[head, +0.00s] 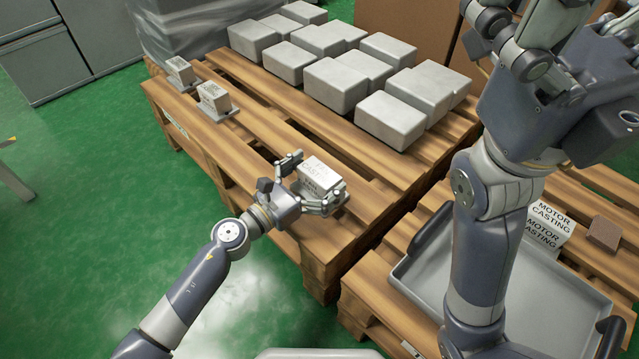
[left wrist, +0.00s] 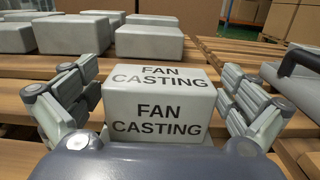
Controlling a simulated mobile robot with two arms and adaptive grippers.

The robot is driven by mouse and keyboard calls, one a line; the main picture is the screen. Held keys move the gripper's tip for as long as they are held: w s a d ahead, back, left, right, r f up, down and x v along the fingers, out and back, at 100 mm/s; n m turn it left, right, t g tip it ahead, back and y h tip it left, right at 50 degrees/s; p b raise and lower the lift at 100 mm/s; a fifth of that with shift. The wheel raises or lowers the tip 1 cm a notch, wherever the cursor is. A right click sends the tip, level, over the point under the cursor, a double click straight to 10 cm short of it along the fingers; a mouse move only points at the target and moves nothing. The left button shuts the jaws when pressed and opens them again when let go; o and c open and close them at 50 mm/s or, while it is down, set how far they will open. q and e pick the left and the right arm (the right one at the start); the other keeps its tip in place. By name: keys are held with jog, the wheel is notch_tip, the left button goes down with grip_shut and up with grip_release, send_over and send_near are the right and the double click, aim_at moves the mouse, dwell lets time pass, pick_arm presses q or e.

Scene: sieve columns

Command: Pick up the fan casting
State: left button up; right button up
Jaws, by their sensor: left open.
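The fan casting (head: 322,171) is a pale grey block with black lettering. It sits near the front edge of the wooden pallet in the head view. In the left wrist view the fan casting (left wrist: 157,108) fills the middle, with FAN CASTING on its top and near face. My left gripper (head: 318,182) is open, with one finger on each side of the block. In the left wrist view the fingers of my left gripper (left wrist: 160,88) flank it with gaps visible. My right arm's end (head: 530,55) is raised at the top right; its finger state is unclear.
Two smaller labelled blocks (head: 214,97) (head: 181,70) stand on plates along the pallet's left edge. Several plain grey blocks (head: 335,85) cover the pallet's far side. A grey tray (head: 540,300) at right lies by a motor casting (head: 548,228) and a brown block (head: 604,233).

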pick_arm(q)
jog(key=c, duration=1.3)
jog(key=shift+r, duration=0.15)
jog(key=shift+c, duration=1.2)
jog(key=shift+r, duration=0.1)
